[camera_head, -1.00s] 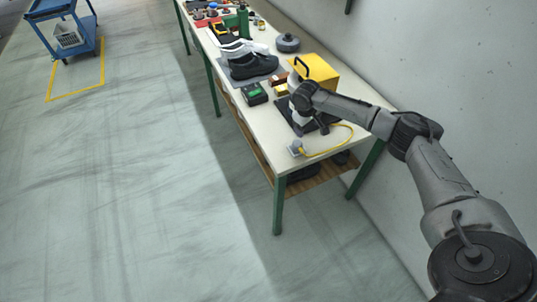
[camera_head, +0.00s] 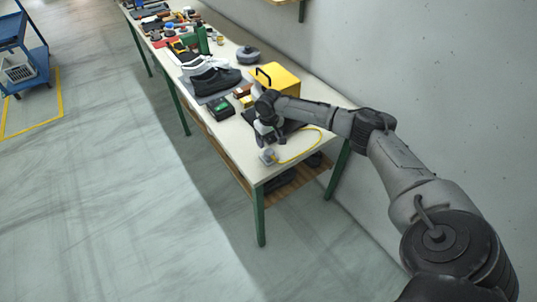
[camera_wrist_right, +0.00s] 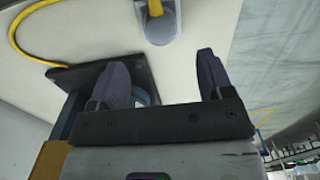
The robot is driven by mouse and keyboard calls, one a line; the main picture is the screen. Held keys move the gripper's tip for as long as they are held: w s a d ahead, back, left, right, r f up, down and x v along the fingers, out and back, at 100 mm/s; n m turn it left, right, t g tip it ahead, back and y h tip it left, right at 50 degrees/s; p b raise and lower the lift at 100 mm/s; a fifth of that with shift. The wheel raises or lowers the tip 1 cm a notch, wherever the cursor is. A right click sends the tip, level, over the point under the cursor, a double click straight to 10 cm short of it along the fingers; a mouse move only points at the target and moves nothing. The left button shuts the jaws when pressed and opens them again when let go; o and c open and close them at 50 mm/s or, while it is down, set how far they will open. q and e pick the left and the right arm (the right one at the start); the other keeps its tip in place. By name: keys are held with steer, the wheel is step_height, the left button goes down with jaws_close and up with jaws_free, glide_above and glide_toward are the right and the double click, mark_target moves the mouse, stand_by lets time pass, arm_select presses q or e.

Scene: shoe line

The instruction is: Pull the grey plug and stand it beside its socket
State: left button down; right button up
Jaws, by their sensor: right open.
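A small grey block (camera_head: 267,157), where the yellow cable ends, sits near the front corner of the white workbench. In the right wrist view a grey plug (camera_wrist_right: 158,27) with the yellow cable on it shows at the top. At this size I cannot clearly tell plug from socket. My right gripper (camera_head: 268,138) is just behind the block in the head view. In the right wrist view the right gripper (camera_wrist_right: 162,72) has its fingers spread wide, with nothing between them; the plug lies beyond the tips, apart from them. My left gripper is out of view.
The yellow cable (camera_head: 314,146) loops to the right on the workbench (camera_head: 235,152). A dark plate (camera_wrist_right: 118,62) lies near one finger. A yellow box (camera_head: 279,80), a green-topped black device (camera_head: 221,107) and shoes (camera_head: 215,80) stand farther back. The bench's front edge is close.

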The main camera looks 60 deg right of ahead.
mark_target(269, 151)
steer(key=shift+f+b, duration=2.7)
steer(key=shift+b, duration=0.45)
steer(key=shift+f+p, duration=0.2)
steer(key=shift+p, duration=0.1)
steer(key=shift+f, duration=1.5)
steer(key=shift+p, duration=0.45)
